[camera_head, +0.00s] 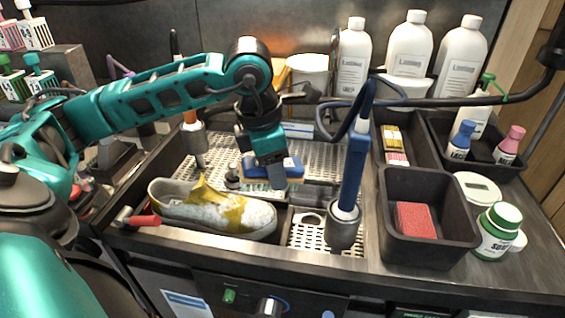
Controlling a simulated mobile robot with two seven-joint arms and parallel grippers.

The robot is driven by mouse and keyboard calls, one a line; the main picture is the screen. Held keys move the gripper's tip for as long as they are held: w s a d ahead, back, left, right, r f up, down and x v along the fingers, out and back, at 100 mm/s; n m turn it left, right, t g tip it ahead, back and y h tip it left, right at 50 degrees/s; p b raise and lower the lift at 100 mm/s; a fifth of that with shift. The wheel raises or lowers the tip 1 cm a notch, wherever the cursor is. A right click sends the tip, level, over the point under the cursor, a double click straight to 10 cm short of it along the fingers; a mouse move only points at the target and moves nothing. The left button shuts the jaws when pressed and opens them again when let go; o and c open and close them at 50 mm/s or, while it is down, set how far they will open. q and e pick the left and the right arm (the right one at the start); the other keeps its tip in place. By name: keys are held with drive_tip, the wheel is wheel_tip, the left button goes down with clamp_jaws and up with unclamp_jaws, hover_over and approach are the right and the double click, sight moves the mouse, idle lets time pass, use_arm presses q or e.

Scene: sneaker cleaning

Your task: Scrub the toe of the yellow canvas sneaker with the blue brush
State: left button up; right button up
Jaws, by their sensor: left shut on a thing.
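My left arm reaches in from the left, and my left gripper (272,173) points down, shut on the blue brush (290,170). The brush has a blue back and pale bristles facing down. It is above and behind the toe in the picture; whether the bristles touch the shoe I cannot tell. My right gripper is not in view.
A blue upright tool (354,165) stands in a dark holder right of the sneaker. A black bin (428,246) with a red sponge (415,220) is farther right. White bottles (408,50) line the back. A red-handled tool (142,220) lies left of the sneaker.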

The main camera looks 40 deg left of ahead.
use_arm(q)
drive_tip(key=f+b, duration=0.1)
drive_tip(key=f, duration=0.1)
drive_tip(key=f+b, duration=0.1)
drive_tip(key=a+f+b, duration=0.1)
drive_tip(key=f+b, duration=0.1)
drive_tip(key=shift+s+a+f, duration=0.1)
drive_tip(key=shift+s+f, duration=0.2)
drive_tip(key=shift+s, duration=0.05)
drive_tip(key=shift+f, duration=0.1)
idle(0.4)
drive_tip(key=shift+f, duration=0.1)
drive_tip(key=shift+s+a+f+b, duration=0.1)
drive_tip(key=shift+a+f+b, duration=0.1)
drive_tip(key=shift+f+b, duration=0.75)
